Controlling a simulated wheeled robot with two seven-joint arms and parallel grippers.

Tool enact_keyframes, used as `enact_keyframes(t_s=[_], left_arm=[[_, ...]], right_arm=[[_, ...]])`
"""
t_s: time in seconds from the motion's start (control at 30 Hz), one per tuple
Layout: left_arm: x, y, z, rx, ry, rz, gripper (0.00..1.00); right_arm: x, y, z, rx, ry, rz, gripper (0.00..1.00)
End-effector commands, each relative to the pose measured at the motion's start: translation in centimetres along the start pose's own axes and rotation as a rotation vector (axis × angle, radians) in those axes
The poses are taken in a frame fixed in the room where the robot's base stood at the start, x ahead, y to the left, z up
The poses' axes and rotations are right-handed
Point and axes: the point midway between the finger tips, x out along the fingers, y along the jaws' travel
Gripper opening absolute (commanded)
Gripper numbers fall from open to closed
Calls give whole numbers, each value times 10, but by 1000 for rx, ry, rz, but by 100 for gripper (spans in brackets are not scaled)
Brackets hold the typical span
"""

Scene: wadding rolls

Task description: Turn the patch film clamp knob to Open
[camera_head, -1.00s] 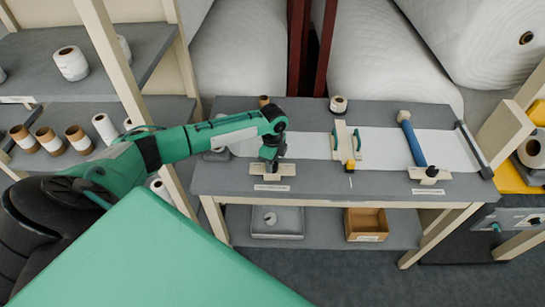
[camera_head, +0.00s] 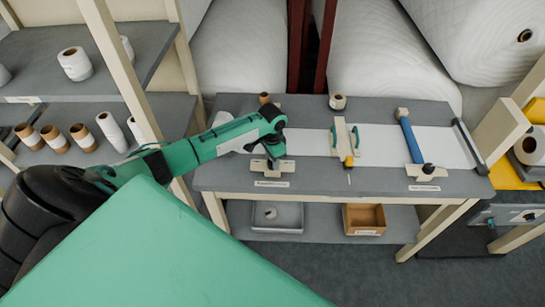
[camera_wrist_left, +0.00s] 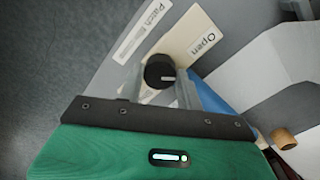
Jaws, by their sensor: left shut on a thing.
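My left gripper (camera_head: 272,161) is over the cream plate (camera_head: 257,166) at the left front of the workbench. In the left wrist view, my left gripper (camera_wrist_left: 159,76) has one finger on each side of a round black knob (camera_wrist_left: 158,70) and is shut on it. A light mark shows on the knob's top. The cream plate (camera_wrist_left: 190,42) reads "Open" beside the knob, and a white label (camera_wrist_left: 143,30) next to it begins with "Patch". In the head view the gripper hides most of the knob. My right gripper is in neither view.
On the workbench (camera_head: 310,180) are a white film strip (camera_head: 374,141), a block with teal handles (camera_head: 345,140), a blue bar (camera_head: 411,141) and a second black knob (camera_head: 428,168). A grey tray (camera_head: 277,217) and a wooden box (camera_head: 364,218) sit below.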

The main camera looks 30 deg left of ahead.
Motion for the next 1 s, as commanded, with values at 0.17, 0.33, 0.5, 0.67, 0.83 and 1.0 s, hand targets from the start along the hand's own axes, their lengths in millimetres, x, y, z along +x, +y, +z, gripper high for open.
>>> enact_keyframes(t_s=[0.17,0.33,0.5,0.67,0.83,1.0], left_arm=[[-2,-1,-1,-167,6,-1,13],[-2,-1,-1,-309,11,0,13],[-2,-1,-1,-424,13,0,13],[-2,-1,-1,-501,15,0,13],[-2,-1,0,-549,16,-1,13],[-2,-1,-1,-569,17,-2,13]], right_arm=[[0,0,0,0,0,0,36],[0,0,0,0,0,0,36],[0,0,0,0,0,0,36],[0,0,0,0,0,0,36],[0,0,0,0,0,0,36],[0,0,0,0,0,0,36]])
